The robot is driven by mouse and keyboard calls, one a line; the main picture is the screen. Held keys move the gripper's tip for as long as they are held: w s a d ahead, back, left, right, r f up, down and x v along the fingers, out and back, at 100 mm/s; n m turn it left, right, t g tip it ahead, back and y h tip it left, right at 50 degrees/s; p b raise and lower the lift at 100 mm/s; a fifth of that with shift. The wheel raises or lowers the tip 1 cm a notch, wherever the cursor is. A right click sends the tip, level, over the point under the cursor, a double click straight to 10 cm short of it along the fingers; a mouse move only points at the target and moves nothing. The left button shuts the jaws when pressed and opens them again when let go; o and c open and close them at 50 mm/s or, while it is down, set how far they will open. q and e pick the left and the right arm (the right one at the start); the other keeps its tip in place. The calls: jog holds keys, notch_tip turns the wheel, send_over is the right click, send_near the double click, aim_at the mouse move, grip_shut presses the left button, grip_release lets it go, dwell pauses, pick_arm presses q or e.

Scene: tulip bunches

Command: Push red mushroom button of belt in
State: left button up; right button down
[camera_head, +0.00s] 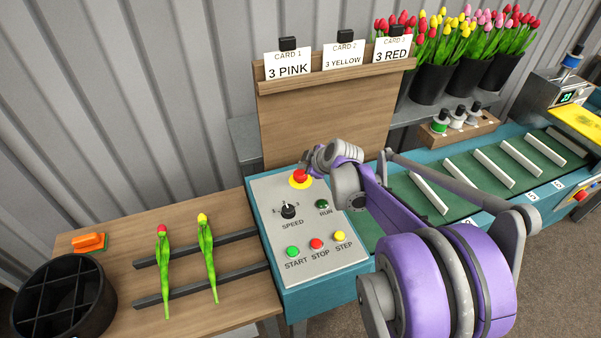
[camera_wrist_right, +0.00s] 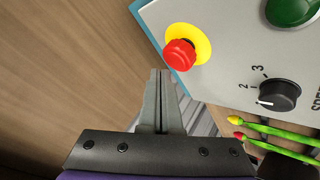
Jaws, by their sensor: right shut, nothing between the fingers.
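The red mushroom button (camera_head: 300,176) sits on a yellow ring at the top of the grey control panel (camera_head: 268,193) of the belt. In the right wrist view the red button (camera_wrist_right: 180,54) stands out from its yellow ring (camera_wrist_right: 203,42), near the panel's edge. My right gripper (camera_head: 308,172) is at the button in the head view, its fingers small and partly hidden by the wrist. In the right wrist view its fingers (camera_wrist_right: 160,75) are shut together and empty, with their tips just below and left of the button. I cannot tell whether they touch it. My left gripper is not in view.
The panel also has a black speed knob (camera_head: 288,211), a green RUN lamp (camera_head: 322,204) and START, STOP and STEP buttons (camera_head: 316,243). A wooden card board (camera_head: 300,120) rises behind it. The slatted green belt (camera_head: 465,165) runs right. Two tulips (camera_head: 163,270) lie on rails at left.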

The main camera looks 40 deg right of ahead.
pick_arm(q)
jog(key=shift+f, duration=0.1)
pick_arm(e)
jog(key=shift+f, duration=0.15)
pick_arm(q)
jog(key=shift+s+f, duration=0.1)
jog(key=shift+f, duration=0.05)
pick_arm(e)
jog(key=shift+f, duration=0.3)
pick_arm(q)
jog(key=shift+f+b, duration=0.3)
jog(key=shift+b, duration=0.2)
pick_arm(e)
jog(key=shift+f, duration=0.4)
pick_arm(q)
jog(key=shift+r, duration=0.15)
pick_arm(e)
jog(key=shift+r, duration=0.15)
pick_arm(q)
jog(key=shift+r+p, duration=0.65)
jog(key=shift+p, duration=0.05)
pick_arm(e)
jog(key=shift+r, duration=0.7)
jog(key=shift+r, duration=0.1)
